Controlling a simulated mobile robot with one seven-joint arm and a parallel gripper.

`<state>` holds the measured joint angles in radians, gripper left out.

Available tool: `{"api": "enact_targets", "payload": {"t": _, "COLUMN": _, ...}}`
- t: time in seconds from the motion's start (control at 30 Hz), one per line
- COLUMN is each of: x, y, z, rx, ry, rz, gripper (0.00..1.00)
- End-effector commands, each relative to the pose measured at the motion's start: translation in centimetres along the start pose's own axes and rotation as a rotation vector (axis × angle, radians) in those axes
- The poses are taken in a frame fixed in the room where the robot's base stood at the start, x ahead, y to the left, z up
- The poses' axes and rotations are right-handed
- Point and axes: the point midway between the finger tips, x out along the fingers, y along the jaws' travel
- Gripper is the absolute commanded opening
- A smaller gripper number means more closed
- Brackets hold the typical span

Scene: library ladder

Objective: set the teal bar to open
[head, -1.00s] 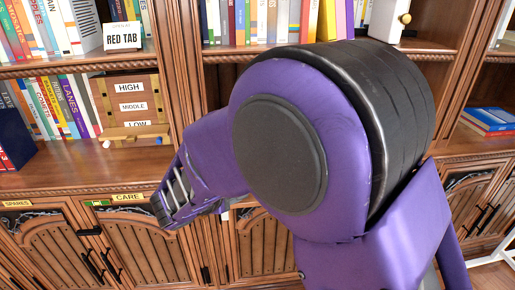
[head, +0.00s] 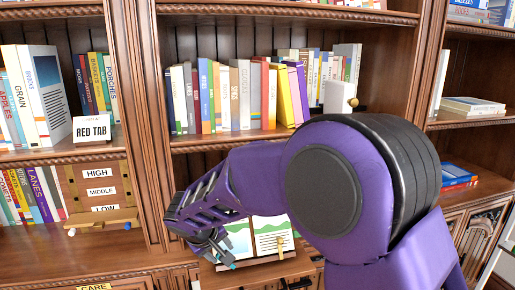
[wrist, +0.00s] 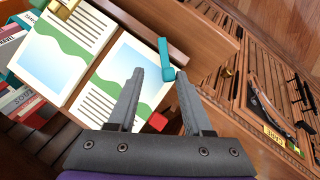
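The teal bar (wrist: 165,58) is a short L-shaped piece at the edge of a wooden ledge beside an open picture book (wrist: 110,75). My gripper (wrist: 159,72) is open in the wrist view, with one dark finger to each side of the bar's lower end. I cannot tell whether either finger touches it. In the head view, my gripper (head: 218,252) is in front of the open book (head: 272,235), and a little teal (head: 230,262) shows at its fingertips. My forearm hides part of the book and ledge there.
A brass piece (head: 280,243) stands at the book's lower edge. A small red block (wrist: 157,121) is beside the fingers. A HIGH/MIDDLE/LOW board (head: 98,190) is at left, and a RED TAB sign (head: 92,128) stands above it. Cabinet doors (wrist: 270,95) lie below the ledge.

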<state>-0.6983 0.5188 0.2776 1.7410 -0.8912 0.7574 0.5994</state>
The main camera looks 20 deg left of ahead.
Motion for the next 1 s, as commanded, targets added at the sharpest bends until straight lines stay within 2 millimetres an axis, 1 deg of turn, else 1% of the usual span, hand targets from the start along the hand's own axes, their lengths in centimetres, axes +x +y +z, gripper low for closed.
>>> {"api": "enact_targets", "payload": {"t": 0.03, "x": -0.6, "y": 0.8, "z": -0.1, "rx": 0.037, "ry": -0.004, "rz": -0.021, "gripper": 0.5}}
{"api": "enact_targets", "payload": {"t": 0.33, "x": -0.4, "y": 2.1, "z": 0.1, "rx": 0.241, "ry": -0.005, "rz": -0.146, "gripper": 0.5}}
{"api": "enact_targets", "payload": {"t": 0.37, "x": -0.5, "y": 2.0, "z": 0.1, "rx": 0.251, "ry": -0.001, "rz": -0.153, "gripper": 0.5}}
{"api": "enact_targets", "payload": {"t": 0.4, "x": -1.2, "y": 1.8, "z": 0.1, "rx": 0.246, "ry": 0.005, "rz": -0.15, "gripper": 0.5}}
{"api": "enact_targets", "payload": {"t": 1.0, "x": -13.2, "y": 3.7, "z": 0.3, "rx": 0.242, "ry": 0.005, "rz": -0.146, "gripper": 0.5}}
